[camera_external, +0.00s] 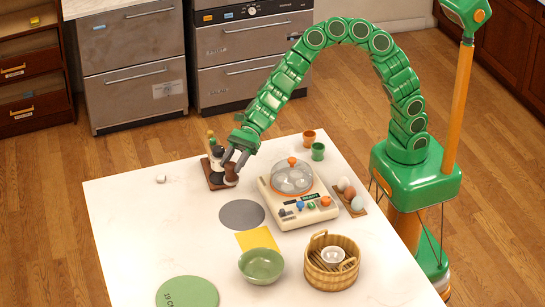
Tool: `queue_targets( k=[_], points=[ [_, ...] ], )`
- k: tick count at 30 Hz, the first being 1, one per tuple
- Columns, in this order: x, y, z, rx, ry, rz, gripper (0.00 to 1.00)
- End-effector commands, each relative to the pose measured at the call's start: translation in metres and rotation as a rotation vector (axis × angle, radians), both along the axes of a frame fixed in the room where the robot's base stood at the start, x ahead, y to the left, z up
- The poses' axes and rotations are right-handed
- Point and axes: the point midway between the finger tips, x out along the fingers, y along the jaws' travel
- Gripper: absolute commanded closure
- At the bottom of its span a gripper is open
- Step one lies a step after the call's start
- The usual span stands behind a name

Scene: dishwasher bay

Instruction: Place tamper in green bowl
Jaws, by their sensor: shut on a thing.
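The green bowl (261,267) stands open and looks empty near the front middle of the white table. My gripper (235,163) is at the back left of the table, pointing down, with its fingers shut on the tamper (231,177), a small dark brown and pale piece. The tamper is at the right edge of a brown wooden stand (215,184). I cannot tell whether it touches the stand or is lifted. The fingers hide part of it.
A cream appliance with a clear dome (292,180) stands right of my gripper. A yellow cloth (257,239) and grey disc (242,214) lie between stand and bowl. A wooden basket (318,277) is right of the bowl; a green round board (187,293) is left.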

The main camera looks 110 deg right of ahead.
Motion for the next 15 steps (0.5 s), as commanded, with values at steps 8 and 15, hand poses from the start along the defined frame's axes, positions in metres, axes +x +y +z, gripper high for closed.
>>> queue_targets(
  k=[8, 15],
  points=[
    [-0.008, 0.049, 0.008, 0.001, -0.003, 0.078, 1.00],
    [-0.033, 0.138, 0.022, 0.004, -0.005, 0.227, 1.00]
  ],
)
